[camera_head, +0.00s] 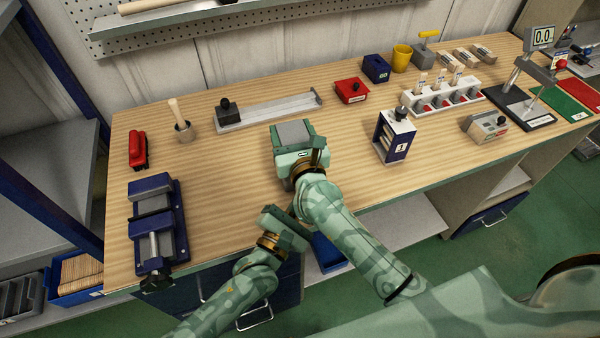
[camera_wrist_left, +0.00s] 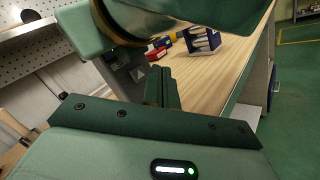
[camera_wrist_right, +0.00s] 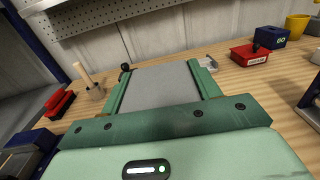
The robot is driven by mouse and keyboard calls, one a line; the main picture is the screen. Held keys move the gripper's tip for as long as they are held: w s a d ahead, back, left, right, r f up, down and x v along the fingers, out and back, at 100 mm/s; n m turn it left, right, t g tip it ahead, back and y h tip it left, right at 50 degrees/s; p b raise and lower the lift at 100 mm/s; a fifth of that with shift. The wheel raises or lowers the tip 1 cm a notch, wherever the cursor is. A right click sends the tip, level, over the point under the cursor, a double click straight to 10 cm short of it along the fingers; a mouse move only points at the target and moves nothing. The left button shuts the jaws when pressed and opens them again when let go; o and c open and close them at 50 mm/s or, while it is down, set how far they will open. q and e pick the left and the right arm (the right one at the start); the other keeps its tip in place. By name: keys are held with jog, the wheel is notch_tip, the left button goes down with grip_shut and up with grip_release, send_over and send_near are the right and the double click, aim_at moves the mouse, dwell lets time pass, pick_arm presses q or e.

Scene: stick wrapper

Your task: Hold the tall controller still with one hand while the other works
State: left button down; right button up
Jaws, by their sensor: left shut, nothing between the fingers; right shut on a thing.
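My right gripper (camera_head: 294,137) is shut on a grey flat-faced block (camera_head: 293,132), probably the tall controller, over the front middle of the workbench. In the right wrist view, the grey face (camera_wrist_right: 160,88) fills the space between the two green fingers. The gripper and wrist hide its lower part, so I cannot tell if it touches the bench. My left gripper (camera_head: 285,228) is lower in the head view, near the bench's front edge, apart from the block. In the left wrist view, its fingers (camera_wrist_left: 162,88) are together and empty.
A grey slide fixture (camera_head: 268,112) lies behind the block. A blue vise (camera_head: 155,225) and red stapler-like tool (camera_head: 138,150) are left. A blue-white box (camera_head: 396,136) stands right, before a white rack (camera_head: 440,97). Bare wood (camera_head: 230,180) lies between vise and block.

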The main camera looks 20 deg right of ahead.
pick_arm(q)
jog(key=shift+w, duration=0.9)
jog(key=shift+w, duration=0.1)
dwell(1.3)
jog(key=shift+w, duration=0.3)
jog(key=shift+w+d, duration=0.1)
jog(key=shift+w, duration=0.4)
dwell(0.7)
jog(key=shift+s, duration=0.95)
jog(key=shift+s, duration=0.1)
jog(key=s, duration=0.4)
jog(key=shift+s+a, duration=0.2)
jog(key=shift+s, duration=0.2)
